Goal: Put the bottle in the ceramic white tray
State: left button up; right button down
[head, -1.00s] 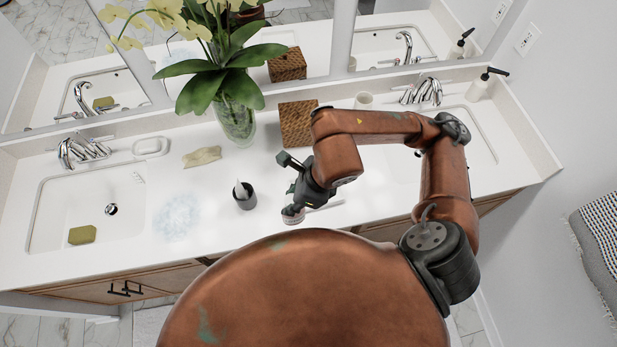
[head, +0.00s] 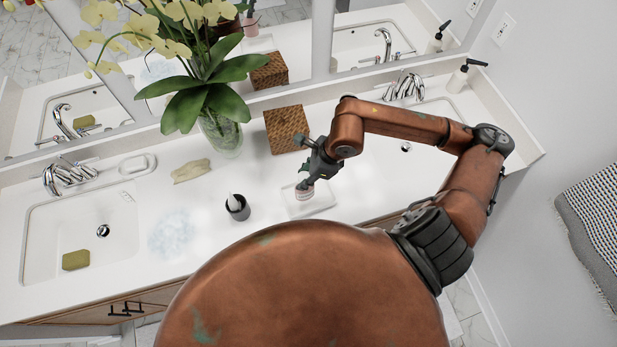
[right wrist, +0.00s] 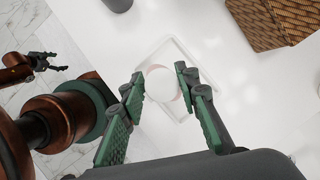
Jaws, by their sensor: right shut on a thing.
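The bottle (head: 304,191) is small, whitish and pinkish, and my right gripper (head: 306,178) is shut on it. In the right wrist view its round white top (right wrist: 161,84) shows between the two fingers of that gripper (right wrist: 160,76). The white ceramic tray (head: 322,207) is a shallow square on the counter. The bottle is over the tray area in both views; I cannot tell whether its base touches the tray. My left gripper (right wrist: 50,61) shows small at the left of the right wrist view, fingers apart and empty, above the floor. It is out of the head view.
A dark cup (head: 237,208) stands left of the tray. A woven box (head: 287,130) and a glass vase with flowers (head: 221,135) stand behind. A sink (head: 80,240) with a soap bar lies at the left. The counter between cup and tray is clear.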

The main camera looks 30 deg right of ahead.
aim_at(301, 196)
jog(key=shift+w+d+f, duration=0.4)
jog(key=shift+d+f, duration=0.2)
jog(key=shift+f, duration=0.2)
jog(key=shift+w+d+f, duration=0.15)
jog(key=shift+d+f, duration=0.05)
jog(key=shift+f, duration=0.15)
jog(key=f+p, duration=0.2)
jog(key=f, duration=0.1)
jog(key=shift+d, duration=0.2)
jog(key=shift+f, duration=0.25)
jog(key=c, duration=1.9)
grip_release()
jog(key=shift+f+b, duration=0.2)
jog(key=shift+b, duration=0.1)
jog(key=o, duration=0.4)
pick_arm(q)
jog(key=shift+w+d+r, duration=0.1)
jog(key=shift+w+r, duration=0.05)
jog(key=shift+r, duration=0.7)
pick_arm(e)
jog(key=shift+o, duration=0.2)
jog(key=shift+r, duration=0.1)
